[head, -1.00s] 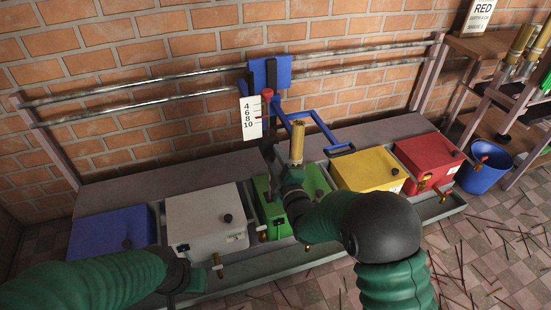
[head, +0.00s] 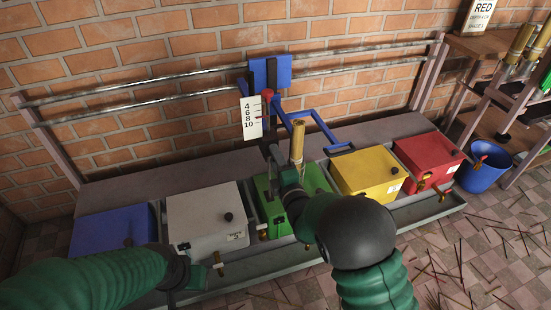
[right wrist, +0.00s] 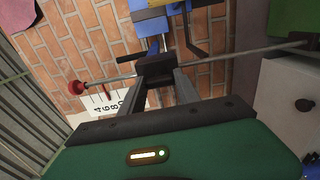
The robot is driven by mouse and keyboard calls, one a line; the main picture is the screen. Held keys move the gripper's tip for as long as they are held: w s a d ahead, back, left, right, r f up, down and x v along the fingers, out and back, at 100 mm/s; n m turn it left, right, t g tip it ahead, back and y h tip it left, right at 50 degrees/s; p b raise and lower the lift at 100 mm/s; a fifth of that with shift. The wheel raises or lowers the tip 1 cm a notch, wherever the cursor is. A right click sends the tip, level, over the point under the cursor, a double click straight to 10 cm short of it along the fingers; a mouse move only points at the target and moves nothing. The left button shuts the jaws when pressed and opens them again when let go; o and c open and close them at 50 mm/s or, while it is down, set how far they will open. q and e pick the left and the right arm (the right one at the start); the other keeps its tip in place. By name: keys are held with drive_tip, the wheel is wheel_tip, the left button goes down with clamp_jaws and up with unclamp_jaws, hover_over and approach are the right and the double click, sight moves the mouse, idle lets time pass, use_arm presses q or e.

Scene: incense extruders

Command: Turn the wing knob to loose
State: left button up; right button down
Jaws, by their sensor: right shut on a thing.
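My right gripper (head: 270,152) reaches up over the green box to the dark clamp on the upright rod. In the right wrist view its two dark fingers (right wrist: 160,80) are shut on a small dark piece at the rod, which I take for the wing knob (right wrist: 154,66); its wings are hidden. The rod (right wrist: 225,55) ends in a red knob (right wrist: 78,87), also seen in the head view (head: 267,92). A white scale card (head: 251,118) numbered 4 to 10 hangs beside it. My left gripper (head: 184,277) is low, by the white box; its fingers are unclear.
Blue (head: 112,232), white (head: 207,217), green (head: 268,213), yellow (head: 367,172) and red (head: 428,159) boxes stand in a row. A brass cylinder (head: 297,142) rises beside my right gripper. A blue frame (head: 313,120) is close behind. Rails (head: 360,62) run along the brick wall.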

drive_tip(key=shift+s+f, duration=0.15)
drive_tip(key=shift+f, duration=0.2)
drive_tip(key=c, duration=1.2)
unclamp_jaws()
drive_tip(key=o, duration=0.3)
drive_tip(key=shift+r, duration=0.15)
drive_tip(key=p+v, duration=0.4)
drive_tip(key=v, duration=1.2)
drive_tip(key=shift+s+d+p, duration=0.15)
drive_tip(key=shift+s+p, duration=0.15)
drive_tip(key=shift+s, duration=0.05)
